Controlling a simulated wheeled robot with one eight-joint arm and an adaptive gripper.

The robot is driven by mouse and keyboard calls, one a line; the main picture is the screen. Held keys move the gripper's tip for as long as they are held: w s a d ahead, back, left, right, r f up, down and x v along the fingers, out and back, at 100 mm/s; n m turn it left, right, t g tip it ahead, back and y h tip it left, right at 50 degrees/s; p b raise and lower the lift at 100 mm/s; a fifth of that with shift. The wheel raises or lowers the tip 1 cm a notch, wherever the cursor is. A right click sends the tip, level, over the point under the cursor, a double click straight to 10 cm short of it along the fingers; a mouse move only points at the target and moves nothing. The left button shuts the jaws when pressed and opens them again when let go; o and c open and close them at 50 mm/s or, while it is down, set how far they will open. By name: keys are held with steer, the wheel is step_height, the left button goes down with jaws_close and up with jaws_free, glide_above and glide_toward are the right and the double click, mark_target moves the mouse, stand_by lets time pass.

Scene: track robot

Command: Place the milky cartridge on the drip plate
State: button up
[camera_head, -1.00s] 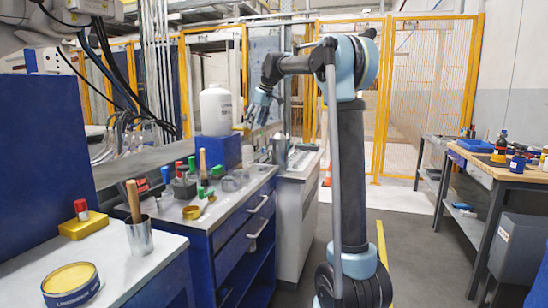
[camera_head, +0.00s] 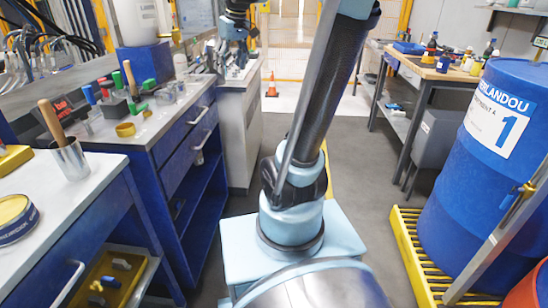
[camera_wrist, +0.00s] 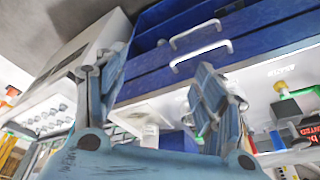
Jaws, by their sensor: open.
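My gripper (camera_wrist: 160,92) is open in the wrist view, with its two light blue fingers apart and nothing between them. In the head view my gripper (camera_head: 234,45) hangs over the far end of the left benches, small and partly cut by the top edge. A small whitish cylinder (camera_wrist: 150,132) shows beyond the fingers in the wrist view; it may be the milky cartridge, but I cannot tell for sure. It stands near a blue block (camera_wrist: 180,141), apart from the gripper. I cannot make out the drip plate with certainty in either view.
A blue drawer bench (camera_head: 185,140) carries cups, coloured-handled tools and a brass ring (camera_head: 125,129). A white tank (camera_head: 135,22) stands on a blue box (camera_head: 145,58). A blue drum (camera_head: 475,175) on a yellow grate (camera_head: 405,235) is at right. The grey aisle floor is clear.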

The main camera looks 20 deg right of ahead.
steer(key=s+d+f+m+h, duration=0.1)
steer(key=s+d+f, duration=0.3)
steer(key=s+f, duration=0.8)
steer(key=s+d+f+m, duration=0.4)
steer(key=s+d+f, duration=0.1)
steer(key=s+f, duration=0.7)
steer(key=shift+s+d+f+h, duration=0.25)
steer(key=shift+s+h, duration=0.15)
steer(key=shift+s, duration=0.15)
steer(key=shift+w+f, duration=0.2)
steer(key=shift+w, duration=0.35)
